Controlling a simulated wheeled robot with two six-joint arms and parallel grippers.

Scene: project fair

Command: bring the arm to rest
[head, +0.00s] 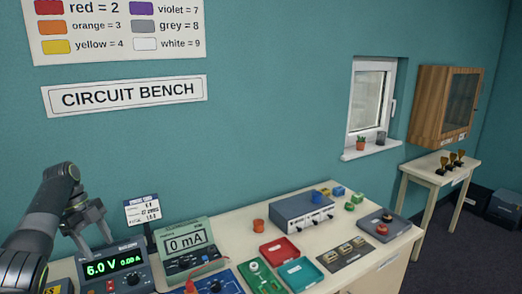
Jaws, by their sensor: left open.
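My left arm comes in from the left edge. My left gripper (92,238) is open and empty, pointing down just above and behind the power supply (125,268) that reads 6.0 V and 0.00 A. I cannot tell whether a fingertip touches its case. My right gripper is not in view.
The bench (225,225) holds a meter (186,243) reading 0 mA, a small display stand (143,211), a red tray (279,250), a teal tray (301,273), a grey-blue box (302,212) and small coloured blocks. A side table (440,170) with trophies stands at the right.

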